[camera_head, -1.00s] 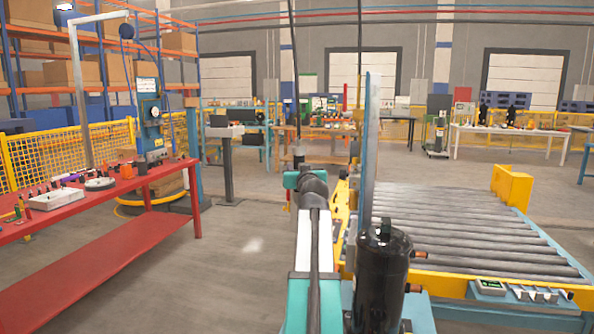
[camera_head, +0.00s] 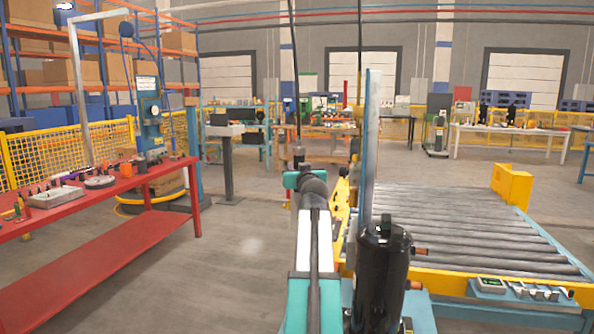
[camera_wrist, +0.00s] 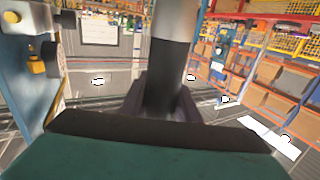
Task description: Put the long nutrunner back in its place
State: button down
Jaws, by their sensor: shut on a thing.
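My gripper (camera_wrist: 160,105) is shut around an upright cylindrical tool, which I take to be the long nutrunner (camera_wrist: 172,48). In the wrist view it is light grey above and dark below, between the two dark fingers. In the head view the tool's dark grey top (camera_head: 298,155) stands above my teal wrist, under a thin hanging cable. Its lower part is mostly hidden by my arm. I cannot make out its place in these frames.
A black compressor (camera_head: 382,275) stands close to the right of my arm. A roller conveyor (camera_head: 450,230) and an upright post (camera_head: 368,150) lie beyond it. A red bench (camera_head: 110,245) with tools is at the left. Open floor (camera_head: 245,225) lies between bench and arm.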

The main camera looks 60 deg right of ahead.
jog(key=shift+f, duration=0.15)
dwell(0.3)
jog(key=c, duration=1.3)
grip_release()
jog(key=shift+o, duration=0.2)
jog(key=v, duration=1.4)
jog(key=shift+b, duration=0.3)
jog(key=shift+d, duration=0.1)
